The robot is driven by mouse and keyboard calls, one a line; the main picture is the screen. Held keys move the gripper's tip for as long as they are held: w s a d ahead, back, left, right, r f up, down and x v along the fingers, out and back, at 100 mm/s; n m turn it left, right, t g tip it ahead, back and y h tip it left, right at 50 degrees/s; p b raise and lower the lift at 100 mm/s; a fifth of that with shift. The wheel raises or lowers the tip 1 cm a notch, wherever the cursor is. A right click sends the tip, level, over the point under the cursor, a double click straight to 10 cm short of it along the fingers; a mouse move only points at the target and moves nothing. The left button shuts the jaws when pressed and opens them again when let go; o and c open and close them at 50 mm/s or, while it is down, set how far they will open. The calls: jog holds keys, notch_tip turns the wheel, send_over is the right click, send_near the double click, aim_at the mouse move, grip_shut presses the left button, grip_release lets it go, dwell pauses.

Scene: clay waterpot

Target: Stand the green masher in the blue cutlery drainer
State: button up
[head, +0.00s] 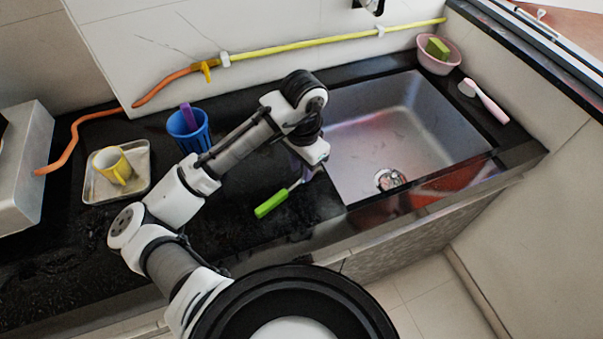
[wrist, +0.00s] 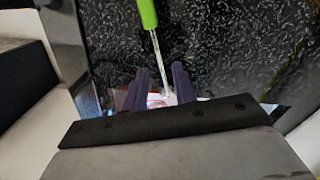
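The green masher lies on the dark counter left of the sink, its green handle (head: 270,203) pointing to the lower left and its metal shaft (head: 296,184) running up under my gripper (head: 312,171). In the wrist view the green handle (wrist: 148,12) is at the top, and the shaft runs down between the two dark purple fingers of my gripper (wrist: 155,82). The fingers stand apart; I see no clear grip. The masher's head is mostly hidden by my gripper. The blue cutlery drainer (head: 183,133) stands upright at the back of the counter, left of my arm, with a purple item (head: 188,115) in it.
A metal tray (head: 92,190) with a yellow mug (head: 113,165) sits at the left. The sink (head: 400,125) opens on the right. A pink bowl (head: 439,55) with a green sponge (head: 437,47) and a pink-handled brush (head: 487,104) lie beyond it. A yellow-orange hose (head: 310,47) runs along the wall.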

notch_tip(320, 180, up, 8)
jog(key=shift+r, duration=0.25)
jog(key=shift+d, duration=0.1)
dwell(0.4)
